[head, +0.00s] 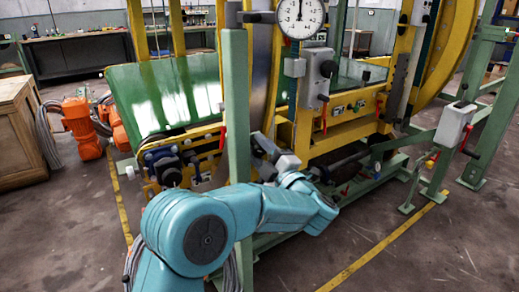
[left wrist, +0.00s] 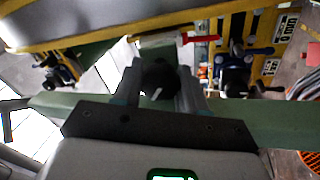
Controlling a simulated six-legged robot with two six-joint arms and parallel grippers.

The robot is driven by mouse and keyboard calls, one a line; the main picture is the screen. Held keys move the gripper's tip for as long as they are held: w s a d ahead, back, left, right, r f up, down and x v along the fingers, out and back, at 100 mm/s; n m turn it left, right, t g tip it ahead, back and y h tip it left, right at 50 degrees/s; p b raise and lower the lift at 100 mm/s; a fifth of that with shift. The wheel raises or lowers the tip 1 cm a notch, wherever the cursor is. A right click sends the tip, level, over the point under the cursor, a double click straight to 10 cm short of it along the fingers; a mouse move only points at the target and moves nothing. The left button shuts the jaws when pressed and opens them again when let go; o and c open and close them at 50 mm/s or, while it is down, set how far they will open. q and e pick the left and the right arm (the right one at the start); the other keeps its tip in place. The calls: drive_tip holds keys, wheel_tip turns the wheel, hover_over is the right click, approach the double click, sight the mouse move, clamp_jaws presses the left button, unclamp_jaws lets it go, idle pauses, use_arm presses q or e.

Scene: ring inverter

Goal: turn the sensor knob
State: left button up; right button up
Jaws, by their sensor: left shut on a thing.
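The sensor knob (left wrist: 158,76) is round and black with a white pointer mark. In the left wrist view it sits between the two grey fingers of my left gripper (left wrist: 161,92), which is shut on it. In the head view my teal left arm reaches to the machine, and the left gripper (head: 265,150) is just right of the green upright post. The knob cannot be made out there, behind the gripper and post. My right gripper is not in view.
The green post (head: 236,100) stands close to my left gripper. A dial gauge (head: 299,15) and a grey lever box (head: 318,75) are above. Blue and black clamps (head: 168,168) sit on the yellow frame to the left. Orange motors (head: 80,127) stand farther left. Open floor lies front right.

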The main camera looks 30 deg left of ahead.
use_arm(q)
drive_tip(key=shift+f, duration=0.1)
drive_tip(key=o, duration=0.8)
drive_tip(key=b+v, duration=0.5)
drive_tip(key=v, duration=1.1)
drive_tip(key=shift+s+d, duration=0.1)
drive_tip(key=shift+d, duration=0.1)
